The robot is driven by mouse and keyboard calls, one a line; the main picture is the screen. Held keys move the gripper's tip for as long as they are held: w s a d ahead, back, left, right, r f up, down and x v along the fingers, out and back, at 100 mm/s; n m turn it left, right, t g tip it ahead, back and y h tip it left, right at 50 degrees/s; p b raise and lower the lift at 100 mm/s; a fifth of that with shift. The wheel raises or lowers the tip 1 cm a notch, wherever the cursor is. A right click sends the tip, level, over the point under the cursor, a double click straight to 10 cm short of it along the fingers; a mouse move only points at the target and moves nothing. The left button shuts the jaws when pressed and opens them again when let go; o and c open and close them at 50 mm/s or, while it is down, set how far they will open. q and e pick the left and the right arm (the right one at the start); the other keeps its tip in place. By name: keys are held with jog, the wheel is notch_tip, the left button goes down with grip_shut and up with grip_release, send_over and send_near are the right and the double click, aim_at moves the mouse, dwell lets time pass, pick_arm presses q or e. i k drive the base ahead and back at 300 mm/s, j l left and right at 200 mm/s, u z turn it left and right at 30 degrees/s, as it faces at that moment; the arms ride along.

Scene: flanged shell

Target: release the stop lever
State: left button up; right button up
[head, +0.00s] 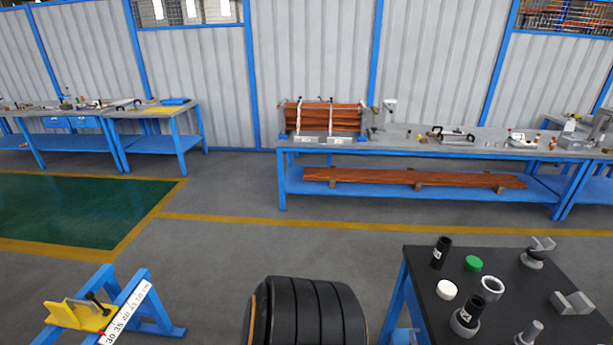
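A yellow stop block (78,316) with a grey plate sits on a blue stand (155,310) at the bottom left of the head view. A small black lever (98,303) sticks up at a slant on the right side of this block. A white scale strip (128,314) with numbers runs along the stand beside it. I cannot tell from here whether the lever is clamped or loose. Neither of my grippers is in view, and nothing touches the lever.
A dark table (420,268) at the bottom right carries black cylinders, a green cap (473,264), a white disc, rings and metal brackets. Long workbenches (350,149) stand along the back wall. The grey floor (230,262) between the stand and the benches is clear.

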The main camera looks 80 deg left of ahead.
aim_at(90, 295)
jog(key=j+u, duration=0.1)
jog(key=u, duration=4.75)
jog(key=i+l+u, duration=0.1)
jog(key=i+l, duration=0.15)
jog(key=i+l+u, duration=0.25)
jog(key=i+l, duration=0.15)
jog(key=l, duration=0.2)
jog(key=i+l+u, duration=0.1)
jog(key=l, duration=0.2)
jog(key=i+l+u, duration=0.1)
jog(key=i+l, duration=0.15)
jog(key=i+l+u, duration=0.15)
jog(key=l, duration=0.3)
jog(key=i+l+u, duration=0.1)
jog(key=l, duration=0.3)
jog(key=i+l, duration=0.2)
jog(key=l, duration=0.2)
